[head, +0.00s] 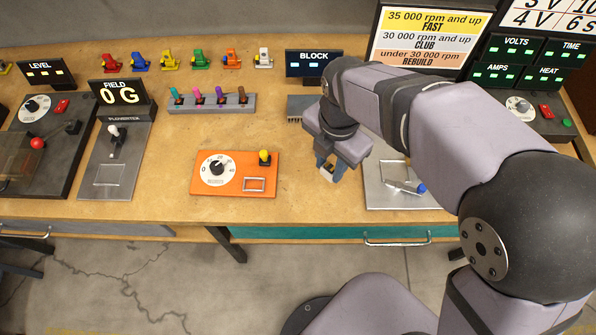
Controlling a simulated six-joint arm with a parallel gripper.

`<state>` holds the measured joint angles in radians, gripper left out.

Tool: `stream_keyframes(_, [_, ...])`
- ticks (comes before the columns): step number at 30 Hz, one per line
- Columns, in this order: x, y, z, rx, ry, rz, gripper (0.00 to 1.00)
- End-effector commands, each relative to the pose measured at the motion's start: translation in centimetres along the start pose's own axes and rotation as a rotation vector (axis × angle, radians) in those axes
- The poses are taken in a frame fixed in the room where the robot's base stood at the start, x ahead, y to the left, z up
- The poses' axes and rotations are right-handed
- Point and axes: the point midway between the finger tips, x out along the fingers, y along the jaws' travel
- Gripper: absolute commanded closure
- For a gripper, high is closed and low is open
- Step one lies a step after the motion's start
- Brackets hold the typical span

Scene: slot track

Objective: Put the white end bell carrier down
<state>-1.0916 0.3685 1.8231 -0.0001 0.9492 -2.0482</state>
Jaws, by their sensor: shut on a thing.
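My gripper (326,170) is over the bench, between the orange panel and the grey plate on the right. A small white-topped piece (264,58) stands at the right end of a row of coloured pieces at the back.
The orange panel (205,186) with a dial and yellow knob lies left of my gripper. The grey plate (378,190) with a blue-tipped lever lies to its right. A grey rack (240,105) with coloured pieces and a ribbed grey block (298,104) stand behind. Bare bench lies between.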

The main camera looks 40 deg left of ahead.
Motion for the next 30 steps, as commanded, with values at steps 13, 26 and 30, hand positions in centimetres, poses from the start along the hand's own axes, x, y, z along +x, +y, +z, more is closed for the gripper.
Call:
stream_keyframes(13, [5.5, -0.1, 0.0, -0.001, 0.001, -0.002, 0.93])
stream_keyframes(26, [8.4, -0.1, -0.1, -0.001, 0.002, -0.005, 0.93])
stream_keyframes(30, [9.4, -0.1, -0.1, -0.002, 0.001, -0.002, 0.93])
